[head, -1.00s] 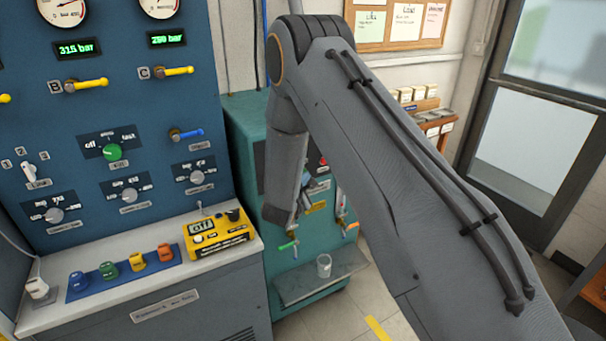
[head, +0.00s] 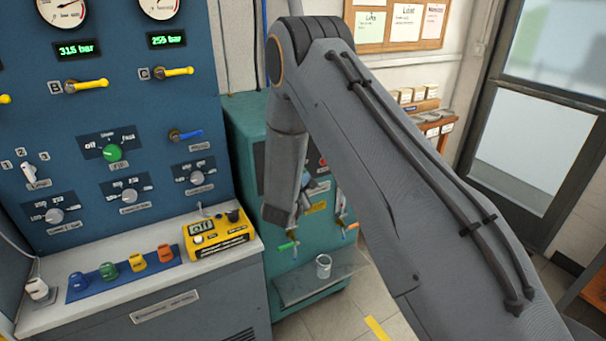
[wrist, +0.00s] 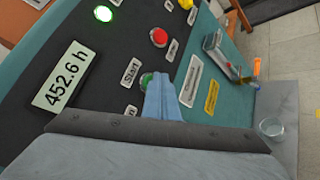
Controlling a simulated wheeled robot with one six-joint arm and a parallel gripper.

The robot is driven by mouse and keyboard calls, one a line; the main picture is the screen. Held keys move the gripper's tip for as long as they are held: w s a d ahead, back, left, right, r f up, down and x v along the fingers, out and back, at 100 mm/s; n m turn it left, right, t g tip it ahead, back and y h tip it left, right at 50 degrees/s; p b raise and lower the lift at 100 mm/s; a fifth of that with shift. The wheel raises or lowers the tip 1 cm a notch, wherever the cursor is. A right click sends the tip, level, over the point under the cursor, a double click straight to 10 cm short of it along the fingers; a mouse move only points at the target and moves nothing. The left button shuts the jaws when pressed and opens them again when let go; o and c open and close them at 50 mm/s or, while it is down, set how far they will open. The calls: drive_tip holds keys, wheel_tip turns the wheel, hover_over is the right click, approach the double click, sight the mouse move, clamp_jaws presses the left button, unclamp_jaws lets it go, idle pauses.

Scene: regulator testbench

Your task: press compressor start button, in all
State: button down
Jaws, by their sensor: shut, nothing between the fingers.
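The teal compressor cabinet (head: 242,125) stands right of the blue panel, partly hidden by my arm in the head view. In the wrist view its dark control panel (wrist: 80,40) has a green button (wrist: 146,79) by the "Start" label. My gripper (wrist: 158,82) is shut and empty, its blue-grey fingertips at the right edge of this button and partly covering it. I cannot tell whether they touch or press it. In the head view my gripper (head: 308,184) is at the cabinet front, with the green button hidden.
The wrist view also shows a red button (wrist: 159,37), a lit green lamp (wrist: 104,13) and an hour display (wrist: 66,78) reading 452.6 h. Below the panel are hose fittings (wrist: 222,55) and a clear cup (head: 323,266) on a grey shelf (head: 300,289).

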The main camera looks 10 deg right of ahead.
drive_tip(key=shift+s+d+p, duration=0.2)
drive_tip(key=shift+s+p, duration=0.1)
drive_tip(key=shift+s, duration=0.3)
drive_tip(key=shift+s+d+p, duration=0.25)
drive_tip(key=shift+s+p, duration=0.15)
drive_tip(key=shift+s, duration=0.4)
drive_tip(key=shift+s+d+p, duration=0.25)
drive_tip(key=shift+s+p, duration=0.1)
drive_tip(key=shift+s, duration=0.45)
drive_tip(key=shift+s+d+p, duration=0.25)
drive_tip(key=shift+s+p, duration=0.15)
drive_tip(key=shift+s, duration=0.4)
